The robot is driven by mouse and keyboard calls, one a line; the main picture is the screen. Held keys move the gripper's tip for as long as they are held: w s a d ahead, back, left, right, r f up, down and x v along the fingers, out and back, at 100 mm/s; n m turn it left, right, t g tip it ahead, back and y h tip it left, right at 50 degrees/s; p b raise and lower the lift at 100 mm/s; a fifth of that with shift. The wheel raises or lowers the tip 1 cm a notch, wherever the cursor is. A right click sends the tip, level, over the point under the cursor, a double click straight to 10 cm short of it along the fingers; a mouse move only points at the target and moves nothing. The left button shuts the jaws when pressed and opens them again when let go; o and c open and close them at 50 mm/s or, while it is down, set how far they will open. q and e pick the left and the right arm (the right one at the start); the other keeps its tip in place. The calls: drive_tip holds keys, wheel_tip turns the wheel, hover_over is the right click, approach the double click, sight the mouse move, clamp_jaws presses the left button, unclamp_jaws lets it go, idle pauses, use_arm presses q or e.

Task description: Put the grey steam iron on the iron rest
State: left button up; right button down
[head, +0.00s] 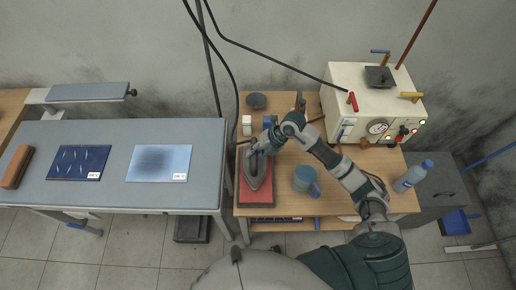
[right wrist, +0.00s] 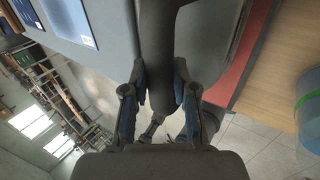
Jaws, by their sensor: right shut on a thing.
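The grey steam iron (head: 257,180) is over the red iron rest (head: 256,198) on the wooden table, its pointed end toward the bottom of the head view. My right gripper (head: 262,146) is shut on the iron's handle. In the right wrist view the dark handle of the iron (right wrist: 160,60) runs between the two fingers of the gripper (right wrist: 158,95), and a strip of the red rest (right wrist: 238,72) shows to the right. I cannot tell whether the iron touches the rest or hangs just above it. My left gripper is not in view.
Black cables hang behind.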

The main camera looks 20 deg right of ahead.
drive_tip(key=shift+a+f, duration=0.2)
drive_tip(key=shift+f, duration=0.7)
drive_tip(key=shift+d+f, duration=0.1)
drive_tip(key=shift+f, duration=0.05)
drive_tip(key=shift+d, duration=0.2)
drive_tip(key=c, duration=1.4)
unclamp_jaws()
drive_tip(key=shift+d+f, duration=0.25)
drive_tip(key=shift+d, duration=0.05)
drive_tip(key=o, duration=0.5)
drive_tip(key=shift+d, duration=0.1)
drive_tip(key=shift+s+d, duration=0.1)
drive_tip(key=shift+a+r, duration=0.1)
drive_tip(key=shift+a, duration=0.1)
drive_tip(key=shift+r, duration=0.25)
drive_tip(key=v, duration=0.4)
drive_tip(key=shift+d+r+b, duration=0.15)
drive_tip(key=shift+r+b, duration=0.15)
drive_tip(key=shift+r, duration=0.1)
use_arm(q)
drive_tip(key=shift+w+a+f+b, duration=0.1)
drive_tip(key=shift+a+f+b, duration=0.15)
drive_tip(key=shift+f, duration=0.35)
use_arm(e)
drive_tip(key=shift+v, duration=3.2)
